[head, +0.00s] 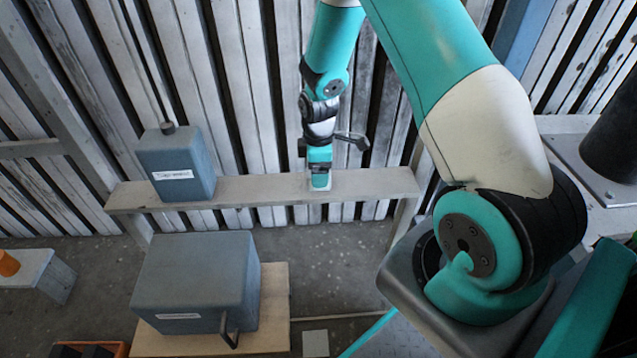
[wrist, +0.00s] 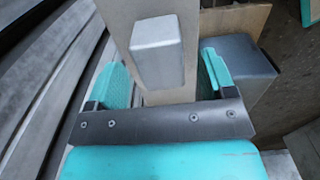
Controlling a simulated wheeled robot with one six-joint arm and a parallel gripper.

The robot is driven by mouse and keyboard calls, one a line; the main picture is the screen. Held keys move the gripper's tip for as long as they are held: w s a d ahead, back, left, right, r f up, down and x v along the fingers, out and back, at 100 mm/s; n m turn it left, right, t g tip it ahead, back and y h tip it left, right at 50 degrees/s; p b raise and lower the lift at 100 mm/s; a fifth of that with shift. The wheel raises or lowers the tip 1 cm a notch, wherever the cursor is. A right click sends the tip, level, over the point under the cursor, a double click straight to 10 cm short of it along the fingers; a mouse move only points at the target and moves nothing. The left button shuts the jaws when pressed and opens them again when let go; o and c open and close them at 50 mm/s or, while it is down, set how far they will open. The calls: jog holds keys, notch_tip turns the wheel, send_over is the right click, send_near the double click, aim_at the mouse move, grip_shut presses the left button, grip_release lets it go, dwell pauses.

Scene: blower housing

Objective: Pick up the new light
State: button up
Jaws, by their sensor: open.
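A small pale grey block (wrist: 157,50), which I take to be the new light, rests on the grey beam (wrist: 120,18) in the wrist view. My gripper (wrist: 164,72) is open, with one teal finger on each side of the block. Gaps show between the block and both fingers. Only a small pale part of the block (head: 320,188) seems to show there, below the fingers.
A blue-grey labelled box (head: 176,170) stands at the beam's left end, with a conduit rising from it. A larger grey housing (head: 190,285) with a handle sits on a wooden base (head: 272,310) below. A slatted wall is close behind. The beam's right part is clear.

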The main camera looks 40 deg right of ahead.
jog(key=shift+f, duration=0.8)
jog(key=shift+r, duration=0.1)
jog(key=shift+c, duration=0.4)
jog(key=c, duration=1)
jog(key=shift+o, duration=0.2)
